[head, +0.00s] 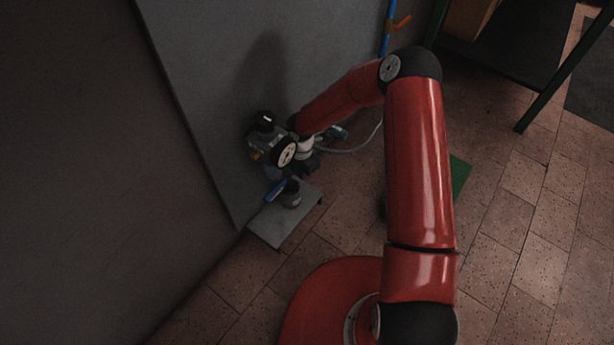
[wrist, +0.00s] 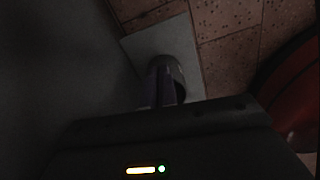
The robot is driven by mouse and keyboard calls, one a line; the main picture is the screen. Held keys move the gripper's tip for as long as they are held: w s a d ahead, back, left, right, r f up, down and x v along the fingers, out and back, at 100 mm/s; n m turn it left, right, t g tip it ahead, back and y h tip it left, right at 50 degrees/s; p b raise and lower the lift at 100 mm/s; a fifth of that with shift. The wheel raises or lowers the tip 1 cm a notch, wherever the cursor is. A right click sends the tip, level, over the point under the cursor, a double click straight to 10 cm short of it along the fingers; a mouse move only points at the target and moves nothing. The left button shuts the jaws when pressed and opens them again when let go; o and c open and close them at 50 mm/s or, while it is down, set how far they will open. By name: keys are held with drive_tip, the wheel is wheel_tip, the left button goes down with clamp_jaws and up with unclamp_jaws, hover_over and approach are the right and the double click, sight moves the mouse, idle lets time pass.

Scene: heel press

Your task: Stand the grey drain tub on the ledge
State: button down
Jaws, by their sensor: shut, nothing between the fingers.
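The grey drain tub (head: 291,195) is small, dark and round. It appears upright on a low grey plate against the wall, which looks like the ledge (head: 270,229). In the wrist view the tub (wrist: 176,72) shows its rounded rim, with the ledge (wrist: 150,42) around it. A blue bar (head: 275,190) is at the tub's left side; I cannot tell whether it belongs to the tub. My gripper (head: 304,168) is dark and shut, just above and behind the tub, with nothing held. The gripper body hides the tub's near side in the wrist view.
A grey wall panel (head: 205,75) rises directly behind the ledge. A pale hose (head: 352,146) runs along the wall foot to the right. A dark-framed table (head: 490,58) stands at the upper right. The tiled floor (head: 520,235) is open on the right.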

sight(296, 191)
wheel_tip(296, 191, down, 9)
drive_tip(key=shift+r+b, duration=0.15)
drive_tip(key=shift+b, duration=0.4)
drive_tip(key=shift+s+a+b, duration=0.45)
drive_tip(key=shift+s+a, duration=0.55)
drive_tip(key=shift+a, duration=0.05)
drive_tip(key=shift+w+d, duration=0.1)
